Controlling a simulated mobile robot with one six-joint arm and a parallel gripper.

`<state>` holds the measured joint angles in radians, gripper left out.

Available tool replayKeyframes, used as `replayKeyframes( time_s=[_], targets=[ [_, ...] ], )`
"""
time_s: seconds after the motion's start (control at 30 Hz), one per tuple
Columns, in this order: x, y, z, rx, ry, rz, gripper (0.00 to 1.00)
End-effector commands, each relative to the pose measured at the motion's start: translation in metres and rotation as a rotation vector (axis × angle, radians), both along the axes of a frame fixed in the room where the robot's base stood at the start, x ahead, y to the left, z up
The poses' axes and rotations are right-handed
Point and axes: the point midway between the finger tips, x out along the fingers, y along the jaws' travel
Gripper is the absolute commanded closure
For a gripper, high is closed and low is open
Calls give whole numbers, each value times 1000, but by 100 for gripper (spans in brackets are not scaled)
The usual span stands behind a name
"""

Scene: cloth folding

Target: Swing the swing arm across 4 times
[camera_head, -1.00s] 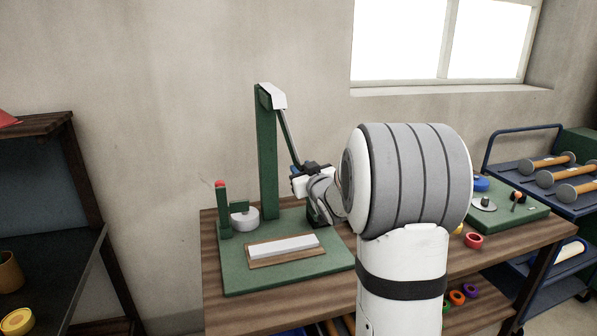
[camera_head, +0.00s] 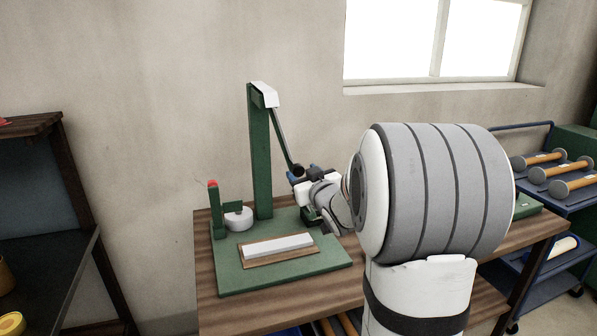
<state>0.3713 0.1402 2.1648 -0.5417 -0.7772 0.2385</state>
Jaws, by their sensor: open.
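A green stand with a tall post (camera_head: 260,160) and a white cap rises from a green base plate (camera_head: 230,278) on the wooden table. The thin dark green swing arm (camera_head: 281,135) hangs from the cap and slants down to the right. My gripper (camera_head: 297,178) is open at the arm's lower end. A dark round piece shows at that end, close to the fingers; whether they touch it I cannot tell. My own wrist hides part of this area. A white bar in a wooden frame (camera_head: 280,246) lies on the plate in front of the post.
A short green post with a red top (camera_head: 213,208) and a round white piece (camera_head: 239,219) stand left on the plate. A dark shelf (camera_head: 50,240) is at far left. A blue trolley with several hammer-like tools (camera_head: 551,172) is at right. My arm covers the table's right part.

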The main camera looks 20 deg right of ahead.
Motion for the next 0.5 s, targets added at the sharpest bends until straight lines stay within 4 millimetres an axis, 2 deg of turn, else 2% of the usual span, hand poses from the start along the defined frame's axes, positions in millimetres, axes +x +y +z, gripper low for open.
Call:
replayKeyframes(
  time_s=[0.1,0.2,0.5],
  targets=[
    [-16,-1,1,0,-2,-2,48],
    [-24,0,1,1,-1,-1,48],
    [-27,0,1,1,-1,0,48]
  ],
)
